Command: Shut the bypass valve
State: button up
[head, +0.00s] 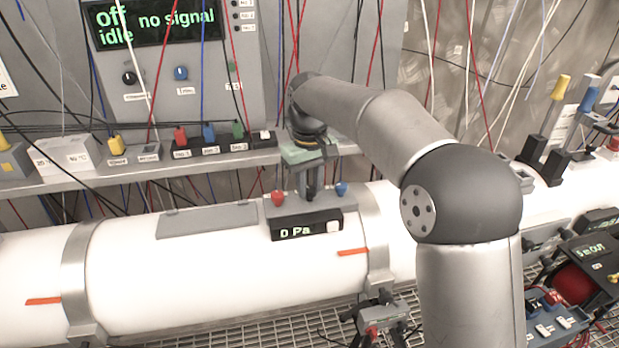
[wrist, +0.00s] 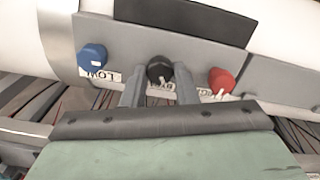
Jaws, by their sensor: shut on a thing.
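The black valve knob (wrist: 160,70) sits in the middle of a grey block (wrist: 130,42) on the white pipe, in the wrist view. Its label is partly covered; the letters that show look like part of "bypass". My gripper (wrist: 161,82) is shut on this knob, one finger on each side. In the head view my gripper (head: 311,188) reaches down to the block from above and hides most of the knob. A blue knob (wrist: 92,57) marked LOW and a red knob (wrist: 221,80) with a half-hidden label flank it.
A display (head: 306,226) reading 0 Pa is on the block's front. A shelf behind carries a row of coloured switches (head: 210,140) and a screen (head: 150,22) reading "off, no signal, idle". Thin cables hang around my arm. Metal bands (head: 80,275) circle the pipe (head: 200,260).

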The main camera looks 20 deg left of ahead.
aim_at(310, 189)
jog(key=m+p, duration=0.1)
jog(key=m, duration=0.5)
jog(key=shift+m, duration=0.3)
dwell(0.4)
jog(key=o, duration=1)
notch_tip(310, 189, up, 18)
jog(key=shift+f+p, duration=0.25)
jog(key=shift+p, duration=0.5)
